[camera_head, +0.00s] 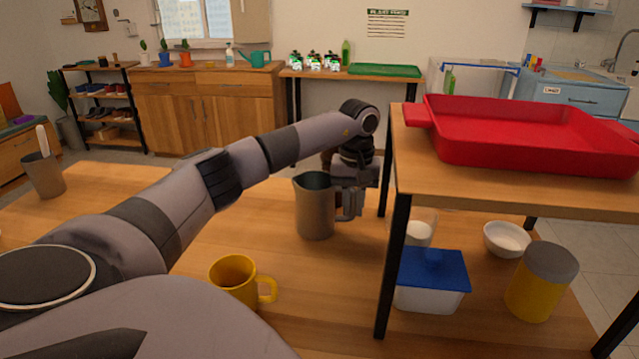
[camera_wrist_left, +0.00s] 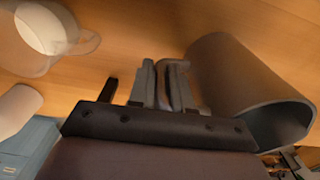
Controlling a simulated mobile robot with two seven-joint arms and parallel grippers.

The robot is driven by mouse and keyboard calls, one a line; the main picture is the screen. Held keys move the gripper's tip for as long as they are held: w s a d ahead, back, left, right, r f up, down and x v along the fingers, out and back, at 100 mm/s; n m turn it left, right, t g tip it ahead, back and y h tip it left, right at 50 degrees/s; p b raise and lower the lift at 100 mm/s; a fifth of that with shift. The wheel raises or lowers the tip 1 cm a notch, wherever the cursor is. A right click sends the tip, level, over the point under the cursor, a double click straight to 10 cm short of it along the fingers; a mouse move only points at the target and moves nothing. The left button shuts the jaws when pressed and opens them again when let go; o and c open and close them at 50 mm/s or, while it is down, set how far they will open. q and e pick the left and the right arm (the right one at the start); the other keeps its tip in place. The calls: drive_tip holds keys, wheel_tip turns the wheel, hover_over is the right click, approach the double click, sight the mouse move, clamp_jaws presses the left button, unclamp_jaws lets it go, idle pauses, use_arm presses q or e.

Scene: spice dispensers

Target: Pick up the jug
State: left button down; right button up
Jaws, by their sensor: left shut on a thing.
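The grey metal jug (camera_head: 315,207) stands upright on the wooden table in the head view, with its handle on the right side. It also shows at the right of the left wrist view (camera_wrist_left: 240,85). My left gripper (camera_head: 350,203) is at the jug's handle, to the right of its body. In the left wrist view the fingers of my left gripper (camera_wrist_left: 167,85) are closed around the handle (camera_wrist_left: 179,85). I cannot tell whether the jug's base touches the table. My right gripper is not in view.
A yellow mug (camera_head: 233,280) stands on the table in front of the jug. Right of it is a raised shelf (camera_head: 480,192) with a red tray (camera_head: 530,152). Under the shelf are a blue-lidded box (camera_head: 432,282), a yellow canister (camera_head: 541,285) and a white bowl (camera_head: 506,240).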

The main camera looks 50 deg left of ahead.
use_arm(q)
drive_tip(key=shift+r, duration=0.2)
wheel_tip(320, 180, up, 20)
drive_tip(key=p, duration=0.3)
drive_tip(key=shift+f, duration=0.2)
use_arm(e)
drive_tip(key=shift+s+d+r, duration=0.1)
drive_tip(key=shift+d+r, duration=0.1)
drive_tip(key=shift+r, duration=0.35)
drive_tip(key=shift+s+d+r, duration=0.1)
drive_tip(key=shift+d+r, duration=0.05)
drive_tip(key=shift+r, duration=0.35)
